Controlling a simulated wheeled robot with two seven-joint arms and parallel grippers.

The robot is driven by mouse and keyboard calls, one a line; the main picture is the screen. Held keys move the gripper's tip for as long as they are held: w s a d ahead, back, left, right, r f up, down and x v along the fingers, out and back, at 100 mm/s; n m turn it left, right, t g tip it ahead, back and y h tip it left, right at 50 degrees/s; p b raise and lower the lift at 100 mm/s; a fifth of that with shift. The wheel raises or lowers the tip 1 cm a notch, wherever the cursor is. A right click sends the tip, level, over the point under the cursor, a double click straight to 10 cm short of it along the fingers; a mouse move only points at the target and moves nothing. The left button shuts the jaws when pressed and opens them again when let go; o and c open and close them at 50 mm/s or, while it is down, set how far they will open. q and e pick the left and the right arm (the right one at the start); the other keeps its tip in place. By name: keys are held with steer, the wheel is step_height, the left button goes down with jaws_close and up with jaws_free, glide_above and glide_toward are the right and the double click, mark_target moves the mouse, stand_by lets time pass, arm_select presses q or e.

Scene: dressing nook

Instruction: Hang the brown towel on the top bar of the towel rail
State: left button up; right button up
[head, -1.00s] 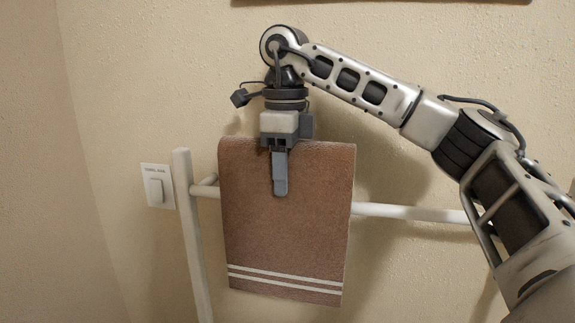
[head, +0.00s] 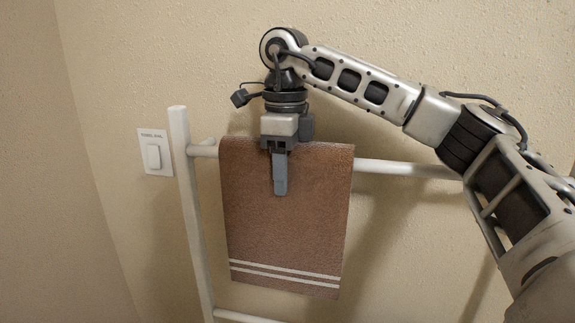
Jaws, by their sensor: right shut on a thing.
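The brown towel (head: 290,225) with two white stripes near its lower edge hangs at the middle of the head view. My right gripper (head: 280,178) points down and is shut on the towel's top edge. The white towel rail (head: 187,205) stands behind it, and its top bar (head: 400,168) shows to the left and right of the towel. The towel's top edge is slightly above the bar's line. The towel hides the bar's middle, so I cannot tell whether it is draped over the bar. My left gripper is not in view.
A white wall switch (head: 154,156) with a label plate is left of the rail post. A lower bar (head: 245,317) shows at the bottom edge. The beige wall is close behind the rail. My right arm covers the bar's right end.

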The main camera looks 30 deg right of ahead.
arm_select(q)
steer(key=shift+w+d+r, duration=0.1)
arm_select(e)
steer(key=shift+f, duration=0.3)
steer(key=o, duration=1.1)
steer(key=shift+o, duration=0.2)
step_height(320, 180, up, 15)
steer(key=p, duration=0.4)
steer(key=shift+r+p, duration=0.1)
steer(key=shift+p, duration=0.3)
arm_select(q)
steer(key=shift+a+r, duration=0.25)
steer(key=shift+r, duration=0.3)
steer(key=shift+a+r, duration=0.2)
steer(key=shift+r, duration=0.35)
arm_select(e)
steer(key=shift+r, duration=0.4)
